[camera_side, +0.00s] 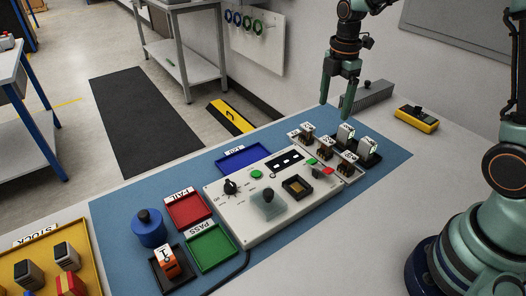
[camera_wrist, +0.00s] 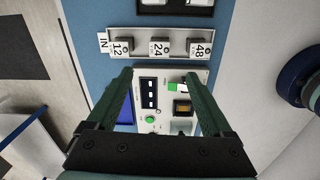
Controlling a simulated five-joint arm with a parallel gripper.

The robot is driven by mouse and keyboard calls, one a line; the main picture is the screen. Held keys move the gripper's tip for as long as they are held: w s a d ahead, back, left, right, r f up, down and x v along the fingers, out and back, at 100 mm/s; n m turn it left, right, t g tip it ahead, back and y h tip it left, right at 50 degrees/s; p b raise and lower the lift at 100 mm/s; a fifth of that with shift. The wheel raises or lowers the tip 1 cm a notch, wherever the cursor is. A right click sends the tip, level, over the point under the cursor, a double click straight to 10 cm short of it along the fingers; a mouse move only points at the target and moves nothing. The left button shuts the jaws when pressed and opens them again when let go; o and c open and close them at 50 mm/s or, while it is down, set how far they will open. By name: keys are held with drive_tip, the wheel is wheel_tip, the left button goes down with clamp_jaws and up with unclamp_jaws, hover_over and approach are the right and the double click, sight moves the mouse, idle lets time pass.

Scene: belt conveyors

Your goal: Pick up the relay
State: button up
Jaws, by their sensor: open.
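My gripper (camera_side: 335,108) is open and empty, pointing down above the far end of the blue mat; its two fingers also show in the wrist view (camera_wrist: 158,76). Several small block-shaped parts that may be relays stand below it. A row of blocks (camera_side: 327,142) sits in a rack labelled IN, which shows in the wrist view with 12, 24 and 48 markings (camera_wrist: 180,48). Two taller pale blocks (camera_side: 345,132) stand in dark holders beside it. I cannot tell which is the relay meant.
A white test panel (camera_side: 240,218) with knob, buttons and square socket lies mid-mat. Red FAIL (camera_side: 189,222), green PASS (camera_side: 229,248) and blue (camera_side: 225,163) trays stand left of it, near a blue round canister (camera_side: 149,235). A yellow stock tray (camera_side: 88,241) holds blocks. A yellow meter (camera_side: 418,124) lies right.

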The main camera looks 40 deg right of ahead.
sight(328, 140)
drive_tip(key=shift+n, duration=0.5)
drive_tip(key=f, duration=1.3)
drive_tip(key=shift+w+d+f, duration=0.1)
drive_tip(key=shift+w+d, duration=0.1)
drive_tip(key=shift+d, duration=0.1)
clamp_jaws()
wheel_tip(328, 140, up, 20)
